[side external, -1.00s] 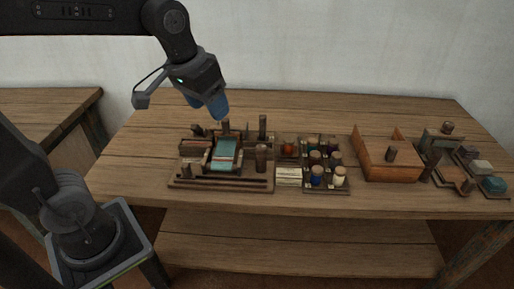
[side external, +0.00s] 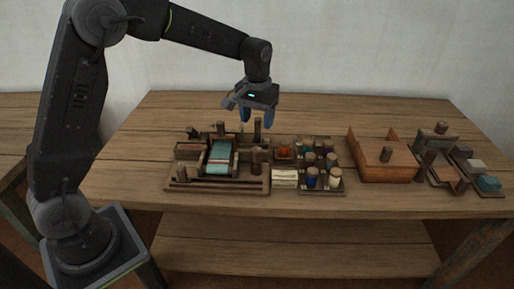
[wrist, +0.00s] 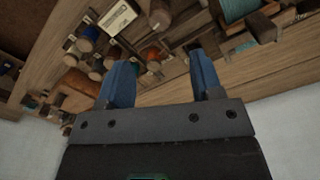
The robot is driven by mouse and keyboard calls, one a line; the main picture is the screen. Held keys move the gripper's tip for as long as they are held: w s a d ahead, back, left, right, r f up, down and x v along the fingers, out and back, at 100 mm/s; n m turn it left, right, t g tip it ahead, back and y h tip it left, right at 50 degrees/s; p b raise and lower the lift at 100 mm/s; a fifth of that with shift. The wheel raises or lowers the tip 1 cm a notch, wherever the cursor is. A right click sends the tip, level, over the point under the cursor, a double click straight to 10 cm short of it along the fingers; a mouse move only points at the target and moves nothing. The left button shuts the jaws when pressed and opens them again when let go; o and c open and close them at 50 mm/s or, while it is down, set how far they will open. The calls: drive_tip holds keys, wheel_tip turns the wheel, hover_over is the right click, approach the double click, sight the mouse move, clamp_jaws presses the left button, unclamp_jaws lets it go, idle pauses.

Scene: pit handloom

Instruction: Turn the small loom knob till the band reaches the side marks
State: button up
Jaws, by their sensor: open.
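The small loom (side external: 218,186) stands on the left part of the table, with a teal band (side external: 221,157) across its middle. Part of the loom and the teal band (wrist: 240,8) show at the top of the wrist view. Several dark round wooden posts or knobs stand on it, one at the right front (side external: 256,161); I cannot tell which is the small knob. The side marks are too small to make out. My gripper (side external: 246,113) is open and empty, pointing down above the loom's back right. Its blue fingers (wrist: 160,65) are apart in the wrist view.
Farther right stand a wooden box (side external: 380,172) and trays with small blocks (side external: 488,184). The table front is clear.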

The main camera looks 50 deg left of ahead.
sight(257, 149)
wheel_tip(257, 149, down, 10)
drive_tip(key=shift+f, duration=0.15)
idle(0.3)
drive_tip(key=c, duration=0.9)
drive_tip(key=m, duration=0.3)
drive_tip(key=shift+m, duration=2.2)
